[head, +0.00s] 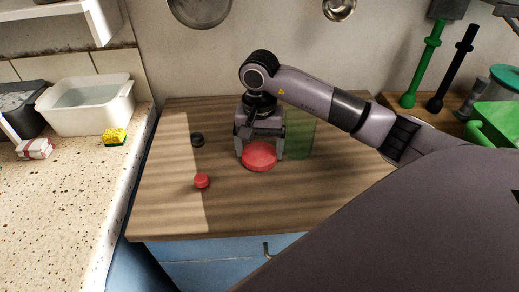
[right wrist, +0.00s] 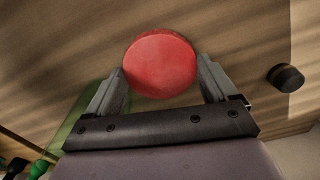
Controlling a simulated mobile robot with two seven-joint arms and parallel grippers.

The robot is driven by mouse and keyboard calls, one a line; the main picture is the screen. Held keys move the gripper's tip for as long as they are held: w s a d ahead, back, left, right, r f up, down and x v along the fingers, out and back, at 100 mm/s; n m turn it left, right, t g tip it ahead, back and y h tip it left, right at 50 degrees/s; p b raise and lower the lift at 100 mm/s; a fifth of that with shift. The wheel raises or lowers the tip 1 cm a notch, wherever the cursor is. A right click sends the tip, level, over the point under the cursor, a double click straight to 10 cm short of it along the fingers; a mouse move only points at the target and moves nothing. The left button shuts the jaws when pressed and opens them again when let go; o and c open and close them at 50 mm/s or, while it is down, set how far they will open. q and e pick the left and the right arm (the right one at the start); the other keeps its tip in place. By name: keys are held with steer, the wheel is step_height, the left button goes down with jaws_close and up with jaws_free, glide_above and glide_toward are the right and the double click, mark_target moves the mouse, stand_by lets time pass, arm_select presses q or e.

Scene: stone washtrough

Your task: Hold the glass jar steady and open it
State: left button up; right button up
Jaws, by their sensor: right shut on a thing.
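A see-through green glass jar (head: 300,136) stands on the wooden worktop, just right of my right gripper. Its top looks open, with no lid seen on it. Part of the green jar also shows at the left in the right wrist view (right wrist: 82,122). My right gripper (head: 260,154) points down and is shut on a round red lid (head: 259,160). In the right wrist view the red lid (right wrist: 159,63) sits between the two fingers. I cannot tell whether the lid touches the worktop. My left gripper is not in view.
On the worktop (head: 300,205) lie a small red knob-like piece (head: 202,181) and a small black one (head: 197,139). A white basin (head: 88,108) and a yellow sponge (head: 115,137) are on the left counter. Green things (head: 492,118) stand at the right. The front worktop is clear.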

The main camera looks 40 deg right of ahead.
mark_target(259, 153)
steer(key=shift+f, duration=0.55)
steer(key=shift+f, duration=0.2)
steer(key=o, duration=0.9)
steer(key=shift+o, duration=0.2)
steer(key=shift+r, duration=0.1)
steer(key=shift+r, duration=0.2)
step_height(259, 153, up, 12)
